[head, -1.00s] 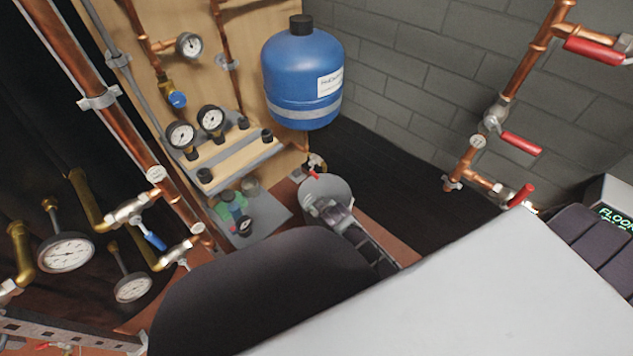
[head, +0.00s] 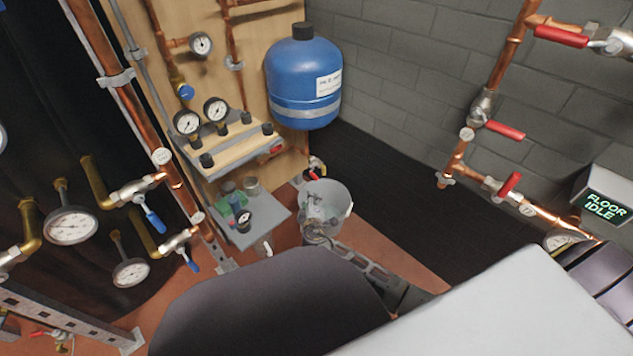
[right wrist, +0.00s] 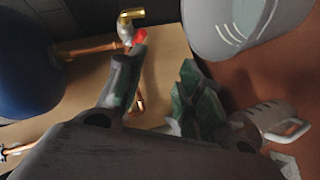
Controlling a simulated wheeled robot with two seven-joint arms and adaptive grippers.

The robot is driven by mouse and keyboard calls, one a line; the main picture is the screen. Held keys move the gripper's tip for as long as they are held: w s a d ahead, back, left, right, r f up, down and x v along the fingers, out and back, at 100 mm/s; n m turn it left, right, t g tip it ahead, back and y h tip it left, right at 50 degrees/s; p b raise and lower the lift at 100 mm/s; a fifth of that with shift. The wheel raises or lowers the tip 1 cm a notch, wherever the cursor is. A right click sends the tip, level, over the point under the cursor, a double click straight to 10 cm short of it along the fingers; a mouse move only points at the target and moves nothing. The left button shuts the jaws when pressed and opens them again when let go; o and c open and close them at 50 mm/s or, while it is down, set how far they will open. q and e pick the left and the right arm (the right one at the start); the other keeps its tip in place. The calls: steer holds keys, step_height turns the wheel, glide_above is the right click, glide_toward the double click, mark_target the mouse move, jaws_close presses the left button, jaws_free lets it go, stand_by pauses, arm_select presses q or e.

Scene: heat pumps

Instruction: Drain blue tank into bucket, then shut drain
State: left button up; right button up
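The blue tank (head: 303,85) is mounted on the wooden board, and its edge fills the left of the right wrist view (right wrist: 25,70). The drain valve (head: 316,166) with a red handle is below it; in the right wrist view the red handle (right wrist: 139,37) shows by a brass outlet. The grey bucket (head: 338,190) stands on the floor below the valve, and its side is at the top right of the wrist view (right wrist: 235,35). My left gripper is out of view.
A grey shelf plate (head: 255,232) with small items is left of the bucket. Gauges (head: 216,110) and copper pipes stand on the board. Red-handled valves (head: 505,130) line the right wall, near a "FLOOR IDLE" display (head: 606,206). A light-grey object with a loop handle (right wrist: 270,120) is near the gripper.

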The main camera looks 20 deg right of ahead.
steer(key=shift+s+d+r+m+t+h, duration=0.15)
steer(key=shift+d+r+m+h, duration=0.15)
steer(key=shift+m, duration=0.25)
steer(key=shift+w+d+r+m+t+h, duration=0.15)
steer(key=shift+r+m, duration=0.25)
steer(key=shift+m, duration=0.2)
steer(key=shift+s+d+r+m+t+h, duration=0.15)
steer(key=shift+d+r+m, duration=0.15)
steer(key=shift+m, duration=0.25)
